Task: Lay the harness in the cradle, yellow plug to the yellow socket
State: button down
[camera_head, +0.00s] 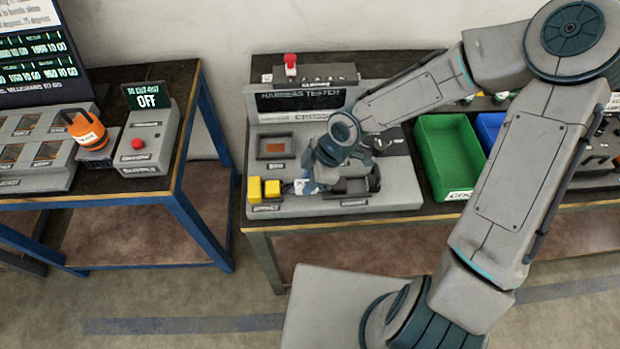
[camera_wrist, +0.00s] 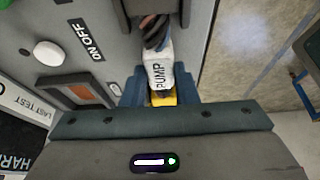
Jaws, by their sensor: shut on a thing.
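The harness shows in the wrist view as dark wires with a white PUMP label (camera_wrist: 158,72) and a yellow plug (camera_wrist: 163,98) partly hidden by my gripper. My gripper (camera_wrist: 160,88) is shut on it near the label. In the head view my gripper (camera_head: 312,178) is low over the tester's front. Two yellow blocks stand left of it: the left one (camera_head: 255,189) looks like the yellow socket, the right one (camera_head: 272,189) like the plug, close beside it. The dark cradle (camera_head: 352,187) is right of my gripper. The harness's far end is hidden; I cannot tell whether it lies in the cradle.
A green bin (camera_head: 449,150) and a blue bin (camera_head: 490,128) stand to the right. A left table holds a box reading OFF (camera_head: 148,140).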

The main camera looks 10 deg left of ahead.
jog(key=shift+f, duration=0.1)
jog(key=c, duration=1.1)
grip_release()
jog(key=shift+c, duration=0.2)
jog(key=p+v, duration=0.2)
jog(key=v, duration=1)
jog(key=shift+p, duration=0.35)
jog(key=shift+d, duration=0.15)
